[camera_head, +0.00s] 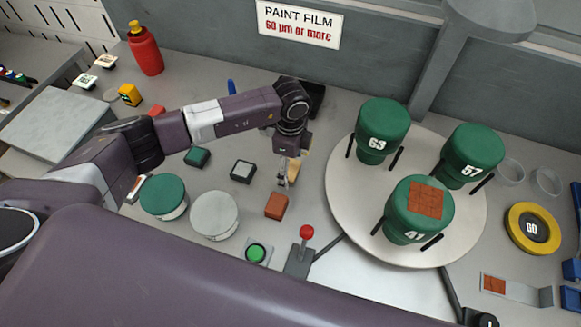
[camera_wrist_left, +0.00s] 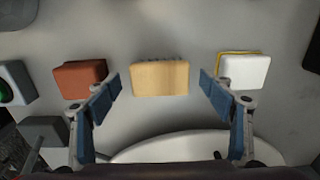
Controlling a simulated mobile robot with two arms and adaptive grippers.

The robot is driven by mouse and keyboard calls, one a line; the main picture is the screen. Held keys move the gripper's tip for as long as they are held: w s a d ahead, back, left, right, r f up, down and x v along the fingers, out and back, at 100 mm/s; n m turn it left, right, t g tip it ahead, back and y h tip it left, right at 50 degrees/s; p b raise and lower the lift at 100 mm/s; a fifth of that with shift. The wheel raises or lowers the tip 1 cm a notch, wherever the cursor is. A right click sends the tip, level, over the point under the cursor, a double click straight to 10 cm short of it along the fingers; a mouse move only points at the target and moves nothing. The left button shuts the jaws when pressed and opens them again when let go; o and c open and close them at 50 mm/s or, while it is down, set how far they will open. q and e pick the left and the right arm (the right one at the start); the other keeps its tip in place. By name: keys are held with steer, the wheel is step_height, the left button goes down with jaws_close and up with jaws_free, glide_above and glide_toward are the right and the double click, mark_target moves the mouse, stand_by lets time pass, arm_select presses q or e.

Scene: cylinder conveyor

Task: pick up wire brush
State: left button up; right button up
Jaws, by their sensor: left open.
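The wire brush shows in the left wrist view as a pale wooden block (camera_wrist_left: 160,79) with dark bristle tips along its far edge. It lies on the bench, centred between my open left fingers (camera_wrist_left: 160,95), and no contact shows. In the head view my left gripper (camera_head: 288,172) points down over the bench and covers much of the brush (camera_head: 293,173). My right gripper is not in view.
A red-brown block (camera_wrist_left: 80,78) and a white block with a yellow edge (camera_wrist_left: 244,71) lie on either side of the brush. A round turntable (camera_head: 343,190) with green cylinders (camera_head: 378,125) stands right of my gripper. A red-knobbed lever (camera_head: 306,233) is in front.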

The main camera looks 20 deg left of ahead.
mark_target(291, 168)
arm_select(q)
steer(key=shift+f, duration=0.6)
steer(key=c, duration=1.3)
steer(key=shift+r, duration=0.15)
step_height(291, 168, up, 20)
steer(key=b, duration=0.5)
